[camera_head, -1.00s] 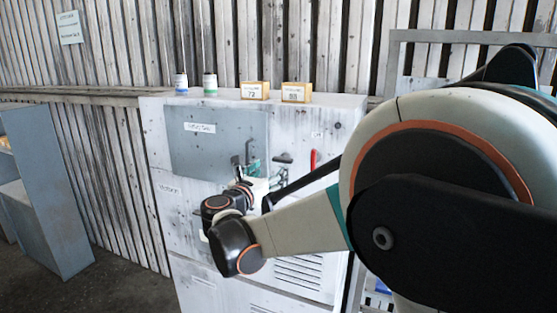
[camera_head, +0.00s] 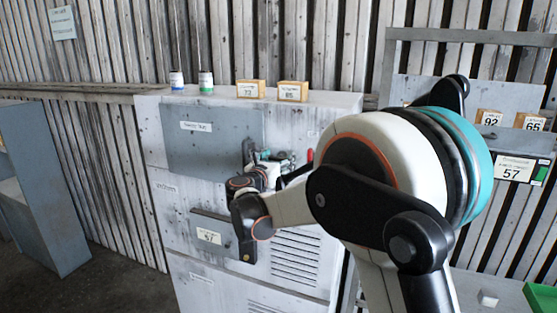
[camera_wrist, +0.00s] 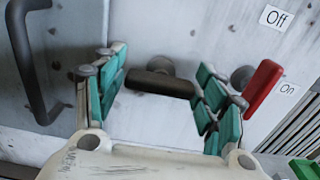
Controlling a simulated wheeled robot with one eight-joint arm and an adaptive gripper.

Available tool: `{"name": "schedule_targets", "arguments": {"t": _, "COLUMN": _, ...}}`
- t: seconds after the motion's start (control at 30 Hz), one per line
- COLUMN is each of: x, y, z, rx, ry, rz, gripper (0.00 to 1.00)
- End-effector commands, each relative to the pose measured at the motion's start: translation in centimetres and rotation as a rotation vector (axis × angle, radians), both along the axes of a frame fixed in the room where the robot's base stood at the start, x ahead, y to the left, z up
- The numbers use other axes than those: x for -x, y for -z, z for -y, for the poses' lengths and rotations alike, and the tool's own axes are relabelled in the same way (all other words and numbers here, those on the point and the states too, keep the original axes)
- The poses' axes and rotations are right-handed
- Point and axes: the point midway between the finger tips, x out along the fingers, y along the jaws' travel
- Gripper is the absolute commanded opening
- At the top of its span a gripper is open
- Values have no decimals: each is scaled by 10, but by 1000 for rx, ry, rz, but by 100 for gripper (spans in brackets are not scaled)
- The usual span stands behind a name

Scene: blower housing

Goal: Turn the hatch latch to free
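The hatch (camera_head: 208,142) is a grey panel on the front of the white cabinet. Its dark upright handle (camera_head: 247,152) is at its right edge, and this handle shows at the left of the wrist view (camera_wrist: 33,62). The latch (camera_wrist: 158,84) is a dark bar on a round hub, lying nearly level in the wrist view. My gripper (camera_head: 276,156) is open, with teal-padded fingers on either side of the latch. The right finger pads are close to the bar's right end; I cannot tell whether they touch. In the head view my gripper and wrist hide the latch.
A red lever (camera_wrist: 263,87) with Off and On labels is just right of my right finger. A lower grey panel (camera_head: 205,225) is below the hatch. Bottles (camera_head: 206,83) and boxes (camera_head: 292,91) stand on the cabinet. A shelf with numbered boxes (camera_head: 489,117) is at right.

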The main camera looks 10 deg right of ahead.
Motion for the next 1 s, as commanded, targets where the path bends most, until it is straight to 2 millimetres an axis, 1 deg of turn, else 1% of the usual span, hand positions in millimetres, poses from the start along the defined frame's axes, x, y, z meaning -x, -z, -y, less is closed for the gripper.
{"name": "schedule_targets", "arguments": {"t": 0.03, "x": 0, "y": 0, "z": 0, "rx": 0, "ry": 0, "rz": 0, "gripper": 54}}
{"name": "schedule_targets", "arguments": {"t": 0.07, "x": 0, "y": 0, "z": 0, "rx": 0, "ry": 0, "rz": 0, "gripper": 47}}
{"name": "schedule_targets", "arguments": {"t": 0.1, "x": 0, "y": 0, "z": 0, "rx": 0, "ry": 0, "rz": 0, "gripper": 38}}
{"name": "schedule_targets", "arguments": {"t": 0.13, "x": 0, "y": 0, "z": 0, "rx": 0, "ry": 0, "rz": 0, "gripper": 32}}
{"name": "schedule_targets", "arguments": {"t": 0.37, "x": 0, "y": 0, "z": 0, "rx": -5, "ry": 0, "rz": 3, "gripper": 32}}
{"name": "schedule_targets", "arguments": {"t": 0.57, "x": 0, "y": 1, "z": 0, "rx": -51, "ry": 0, "rz": 27, "gripper": 32}}
{"name": "schedule_targets", "arguments": {"t": 0.77, "x": 0, "y": 2, "z": 0, "rx": -162, "ry": 0, "rz": 87, "gripper": 32}}
{"name": "schedule_targets", "arguments": {"t": 1.0, "x": 0, "y": 3, "z": 0, "rx": -355, "ry": 0, "rz": 190, "gripper": 32}}
